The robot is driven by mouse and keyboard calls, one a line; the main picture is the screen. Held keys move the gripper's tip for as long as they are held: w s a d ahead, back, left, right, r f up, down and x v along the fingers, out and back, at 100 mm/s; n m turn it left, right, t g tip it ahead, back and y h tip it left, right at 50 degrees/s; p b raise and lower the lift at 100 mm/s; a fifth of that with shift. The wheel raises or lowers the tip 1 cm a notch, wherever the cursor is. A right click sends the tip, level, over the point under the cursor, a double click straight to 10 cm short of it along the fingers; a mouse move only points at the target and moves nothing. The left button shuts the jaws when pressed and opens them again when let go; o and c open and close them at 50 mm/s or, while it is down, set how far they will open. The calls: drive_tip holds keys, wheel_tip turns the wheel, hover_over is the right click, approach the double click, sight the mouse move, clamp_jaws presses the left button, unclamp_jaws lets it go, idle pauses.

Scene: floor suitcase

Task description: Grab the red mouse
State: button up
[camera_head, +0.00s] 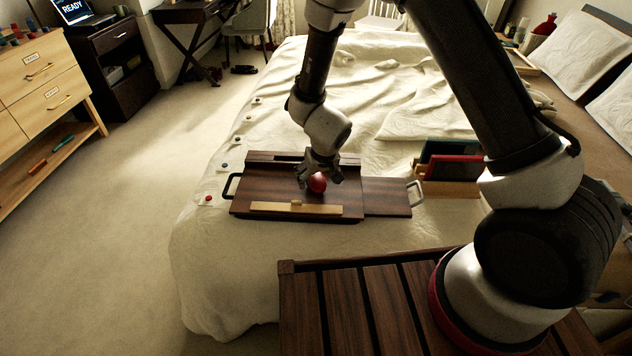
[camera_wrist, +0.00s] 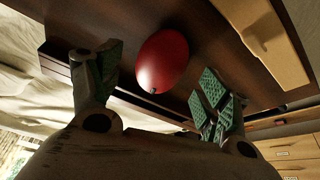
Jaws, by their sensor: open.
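The red mouse (camera_head: 317,183) is a smooth, rounded red thing resting on a dark wooden tray (camera_head: 265,196) on the bed. In the wrist view the red mouse (camera_wrist: 162,60) lies ahead of and between my open fingers, with a small dark spot at its near end. My gripper (camera_head: 321,173) is over the tray, close to the mouse. In the wrist view my gripper (camera_wrist: 155,95) has its two green-padded fingers spread apart, with nothing held. I cannot tell whether a finger touches the mouse.
A pale wooden strip (camera_head: 295,209) lies along the tray's front. Metal handles stand at the tray's ends. A wooden rack with red and green books (camera_head: 455,167) stands right of the tray. Small buttons on patches line the bed's left edge.

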drive_tip(key=shift+x, duration=1.05)
drive_tip(key=c, duration=1.1)
drive_tip(key=shift+r, duration=0.1)
